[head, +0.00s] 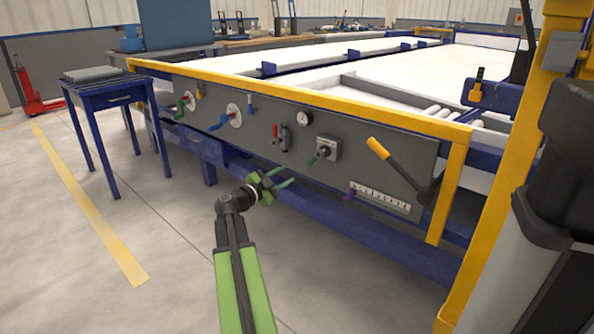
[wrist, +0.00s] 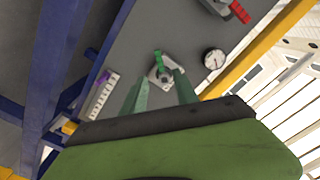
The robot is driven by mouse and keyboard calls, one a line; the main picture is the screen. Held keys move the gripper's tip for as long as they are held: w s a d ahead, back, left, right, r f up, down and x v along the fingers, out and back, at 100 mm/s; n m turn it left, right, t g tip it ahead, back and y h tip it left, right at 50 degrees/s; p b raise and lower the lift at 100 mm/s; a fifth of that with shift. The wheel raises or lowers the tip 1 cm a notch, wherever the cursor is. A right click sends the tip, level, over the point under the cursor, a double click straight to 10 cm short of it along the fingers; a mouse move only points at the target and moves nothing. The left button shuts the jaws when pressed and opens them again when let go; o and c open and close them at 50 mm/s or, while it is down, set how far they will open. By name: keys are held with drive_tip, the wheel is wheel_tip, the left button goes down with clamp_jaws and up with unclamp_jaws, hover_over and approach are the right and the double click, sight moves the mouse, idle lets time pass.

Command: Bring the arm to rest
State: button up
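My gripper (head: 287,175) is at the end of my green and black arm, which reaches forward and up from the bottom of the head view. Its two green fingers are apart with nothing seen between them. It is in front of the grey control panel (head: 345,187), below the green-handled switch (head: 325,150). In the wrist view my gripper (wrist: 161,78) points at the panel. The green handle (wrist: 159,62) of the switch appears just beyond and between the fingertips; I see no clear contact, and the exact gap is hard to judge.
A blue side table (head: 108,93) stands left. A yellow post (head: 500,180) rises at right. Floor left of my arm is clear.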

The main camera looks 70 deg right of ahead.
drive_tip(key=shift+v, duration=1)
